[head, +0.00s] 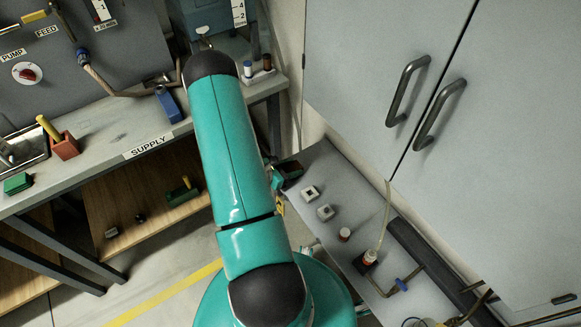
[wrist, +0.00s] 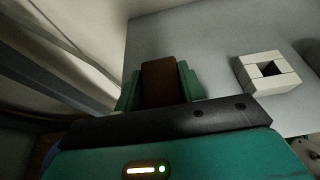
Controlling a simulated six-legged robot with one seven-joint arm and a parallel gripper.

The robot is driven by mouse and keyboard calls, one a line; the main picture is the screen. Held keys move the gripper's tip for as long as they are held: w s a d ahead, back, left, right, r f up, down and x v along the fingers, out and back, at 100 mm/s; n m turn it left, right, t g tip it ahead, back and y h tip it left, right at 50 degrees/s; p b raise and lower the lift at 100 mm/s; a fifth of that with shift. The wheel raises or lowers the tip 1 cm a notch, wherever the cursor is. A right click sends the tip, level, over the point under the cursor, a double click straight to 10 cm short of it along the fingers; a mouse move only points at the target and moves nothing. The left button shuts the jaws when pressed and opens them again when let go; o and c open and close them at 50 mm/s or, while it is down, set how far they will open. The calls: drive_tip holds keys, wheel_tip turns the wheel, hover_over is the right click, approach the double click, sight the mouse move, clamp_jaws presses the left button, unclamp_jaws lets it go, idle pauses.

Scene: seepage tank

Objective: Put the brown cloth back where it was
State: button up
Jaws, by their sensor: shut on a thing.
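My gripper (wrist: 160,88) is shut on the brown cloth (wrist: 158,78), which shows as a brown block-like shape between the two green fingers in the wrist view. The cloth is at the near left edge of a grey bench top (wrist: 200,45), and I cannot tell whether it touches the surface. In the head view my arm covers most of the gripper; part of it shows at the far left end of the grey low bench.
White square blocks with holes (head: 310,192) sit on the bench near the gripper; one also shows in the wrist view (wrist: 268,72). Grey cabinets (head: 420,60) rise behind. The supply table (head: 110,130) is left.

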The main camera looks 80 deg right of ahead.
drive_tip(key=o, duration=0.9)
drive_tip(key=shift+s+f, duration=0.1)
drive_tip(key=shift+a+r, duration=0.1)
drive_tip(key=shift+r, duration=0.1)
drive_tip(key=v, duration=1.2)
drive_tip(key=w+a+r+m+t+y, duration=0.2)
drive_tip(key=w+a+r+m, duration=0.25)
drive_tip(key=a+r, duration=0.4)
drive_tip(key=w+a+r+m+t+y, duration=0.1)
drive_tip(key=w+a+r+m+t, duration=0.15)
drive_tip(key=w+a+r, duration=0.65)
drive_tip(key=s+a+r+m+t+y, duration=0.1)
drive_tip(key=a+r+t+y, duration=0.1)
drive_tip(key=a+r, duration=0.4)
drive_tip(key=a+r+m+t+y, duration=0.1)
drive_tip(key=a+r+t+y, duration=0.1)
drive_tip(key=a+r+t, duration=0.2)
drive_tip(key=s+a+r+t+y, duration=0.1)
drive_tip(key=a+r+t+y, duration=0.2)
drive_tip(key=a+r, duration=0.7)
drive_tip(key=shift+s+a+m+t, duration=0.3)
drive_tip(key=shift+m+t, duration=0.1)
drive_tip(key=shift+t, duration=0.15)
